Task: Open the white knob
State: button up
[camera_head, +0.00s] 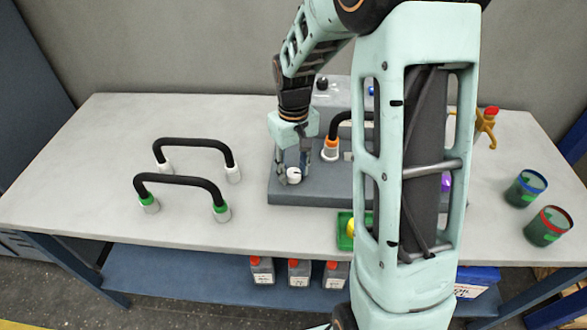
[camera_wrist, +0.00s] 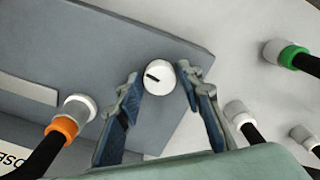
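The white knob (camera_wrist: 160,77) sits on the grey base block (camera_wrist: 185,38); a dark mark runs slantwise across its face. In the head view the knob (camera_head: 294,175) is near the block's left end. My gripper (camera_wrist: 157,82) points down at the knob, with its two blue-grey fingers apart on either side of it. In the head view my gripper (camera_head: 293,168) is right over the knob. Small gaps seem to show between the fingers and the knob; I cannot tell whether either finger touches it.
Black hoses with white ends (camera_head: 195,143) and green ends (camera_head: 180,180) lie left on the table (camera_head: 90,200). An orange-collared hose end (camera_wrist: 62,127) is close to my gripper. Two cups (camera_head: 525,188) stand at the right. My arm hides part of the block.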

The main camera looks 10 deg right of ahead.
aim_at(293, 172)
jog(key=shift+o, duration=0.8)
notch_tip(293, 172, up, 12)
